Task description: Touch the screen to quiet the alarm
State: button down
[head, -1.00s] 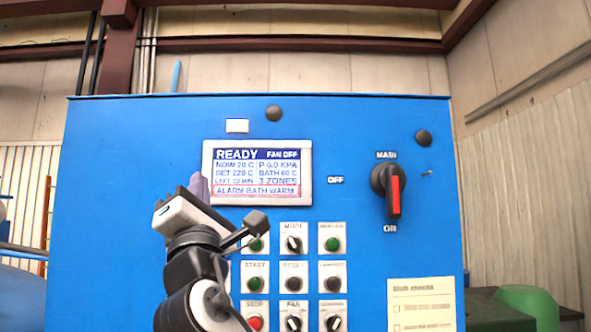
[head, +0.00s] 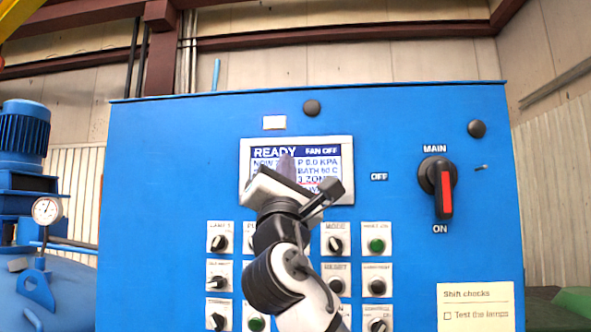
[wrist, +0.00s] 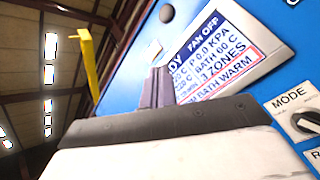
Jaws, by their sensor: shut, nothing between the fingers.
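The screen (head: 330,152) is a small display in a pale frame, high on the blue control panel. It reads READY and FAN OFF in the head view. In the wrist view the screen (wrist: 228,45) also shows a red-boxed line ending in BATH WARM. My gripper (head: 287,160) is shut and empty, in front of the screen's lower middle, and hides part of its text. In the wrist view the shut fingers (wrist: 157,84) point up beside the screen's left part. I cannot tell whether the fingertips touch the screen.
Below the screen are rows of knobs and buttons, among them the MODE knob (head: 336,243). A paper of shift checks (head: 476,308) is at lower right. A pressure gauge (head: 46,211) is at the left.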

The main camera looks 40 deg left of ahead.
jog(key=w+a+p, duration=0.2)
jog(key=w+a, duration=0.1)
jog(key=w, duration=0.3)
jog(key=shift+a, duration=0.35)
dwell(1.7)
jog(key=shift+w+a, duration=0.2)
jog(key=shift+w, duration=0.15)
jog(key=shift+w+a+p, duration=0.15)
jog(key=shift+w+p, duration=0.1)
jog(key=shift+p, duration=0.1)
dwell(0.4)
dwell(0.3)
jog(key=shift+s+d, duration=0.4)
jog(key=shift+s, duration=0.2)
jog(key=shift+s+d+b, duration=0.3)
jog(key=shift+s+d, duration=0.15)
jog(key=shift+s, duration=0.25)
jog(key=shift+s+d+b, duration=0.25)
jog(key=shift+s+d, duration=0.15)
jog(key=shift+s, duration=0.35)
jog(key=shift+s+d+b, duration=0.3)
jog(key=shift+s+d, duration=0.15)
jog(key=shift+s, duration=0.25)
